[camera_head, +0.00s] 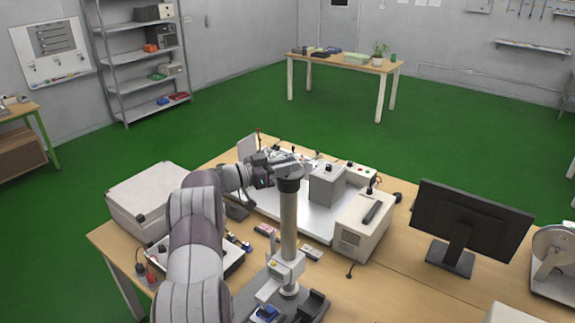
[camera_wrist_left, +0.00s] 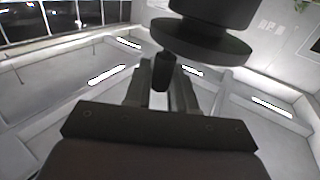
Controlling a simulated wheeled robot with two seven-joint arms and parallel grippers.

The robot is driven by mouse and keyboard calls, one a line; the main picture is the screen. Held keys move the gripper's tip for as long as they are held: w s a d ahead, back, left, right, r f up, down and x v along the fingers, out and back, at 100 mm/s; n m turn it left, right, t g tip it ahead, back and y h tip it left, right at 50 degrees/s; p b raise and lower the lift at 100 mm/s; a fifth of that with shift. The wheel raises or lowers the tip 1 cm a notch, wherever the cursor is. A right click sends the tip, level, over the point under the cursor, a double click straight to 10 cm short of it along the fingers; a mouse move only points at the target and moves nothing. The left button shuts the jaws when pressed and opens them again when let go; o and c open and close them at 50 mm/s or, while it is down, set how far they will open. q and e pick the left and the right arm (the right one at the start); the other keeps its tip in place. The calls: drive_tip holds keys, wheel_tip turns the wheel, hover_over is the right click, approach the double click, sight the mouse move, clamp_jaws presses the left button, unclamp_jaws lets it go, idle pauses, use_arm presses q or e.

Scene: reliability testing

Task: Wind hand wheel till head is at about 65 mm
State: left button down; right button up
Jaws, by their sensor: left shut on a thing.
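A test stand with a pale upright column (camera_head: 288,225) stands on the wooden table. A dark hand wheel (camera_head: 289,172) sits on top of the column. The white head (camera_head: 286,266) is low on the column; its height in mm cannot be read. My left gripper (camera_head: 270,168) is at the wheel, reaching in from the left. In the left wrist view, the black wheel disc (camera_wrist_left: 205,45) hangs above my left gripper (camera_wrist_left: 163,84), whose fingers are shut on the dark crank handle (camera_wrist_left: 162,70). My right gripper is not in view.
On the table (camera_head: 395,285), a beige instrument box (camera_head: 361,228) stands right of the column and a monitor (camera_head: 470,222) farther right. A grey case (camera_head: 147,195) lies at the left. Small parts lie around the stand's base.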

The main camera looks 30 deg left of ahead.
use_arm(q)
drive_tip(key=c, duration=1.1)
unclamp_jaws()
drive_tip(key=shift+r, duration=0.1)
drive_tip(key=shift+a, duration=0.1)
drive_tip(key=shift+s+a, duration=0.1)
drive_tip(key=shift+s, duration=0.05)
drive_tip(key=b+v, duration=0.6)
drive_tip(key=v, duration=0.6)
drive_tip(key=shift+s+b, duration=0.25)
drive_tip(key=shift+b, duration=0.05)
